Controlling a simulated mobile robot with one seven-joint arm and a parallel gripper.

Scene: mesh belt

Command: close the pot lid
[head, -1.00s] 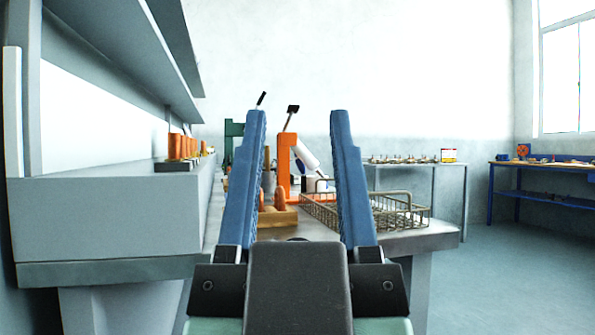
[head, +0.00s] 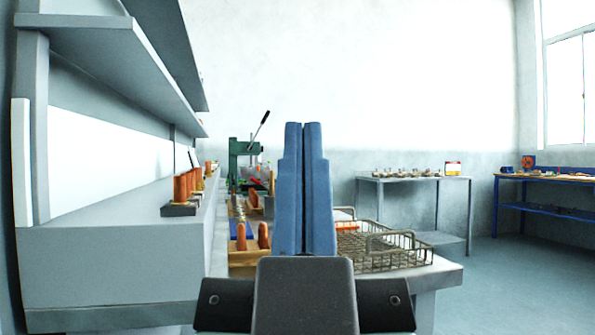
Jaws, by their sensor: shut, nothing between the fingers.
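My gripper (head: 303,125) is in the middle of the head view, with its two blue fingers pressed together and nothing between them. The fingers point up and away over the workbench and cover part of what stands behind them. I cannot make out a pot or a pot lid in this view.
A wire basket (head: 418,252) sits on the workbench right of my fingers. Wooden blocks with orange pegs (head: 264,235) and a green lever press (head: 240,163) stand left of them. A shelf unit (head: 120,250) bounds the left; grey and blue tables (head: 548,177) stand behind right. Floor at right is clear.

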